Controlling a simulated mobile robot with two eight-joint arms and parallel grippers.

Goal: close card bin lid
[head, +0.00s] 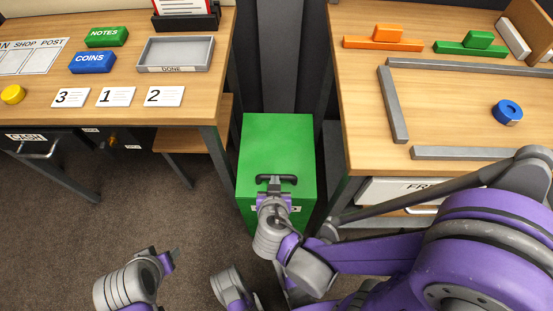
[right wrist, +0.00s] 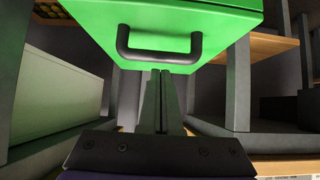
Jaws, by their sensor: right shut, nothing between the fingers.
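The green card bin (head: 277,140) stands on the floor between the two tables. Its green lid (right wrist: 190,22) carries a black bar handle (right wrist: 160,55) at the front, and the handle also shows in the head view (head: 290,180). The lid looks flat from above; I cannot tell whether it is fully down. My right gripper (head: 275,184) is at the handle, shut and empty. In the right wrist view its fingertips (right wrist: 160,72) are together just below the bar; contact is unclear. A label on the bin's front is mostly hidden by my right arm. My left gripper (head: 170,260) is low at the left, away from the bin.
The left table (head: 120,120) holds a grey tray (head: 176,54), green and blue boxes and numbered cards. The right table (head: 450,125) holds grey bars, coloured blocks and a blue roll (head: 507,112). The table edges stand close on both sides of the bin.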

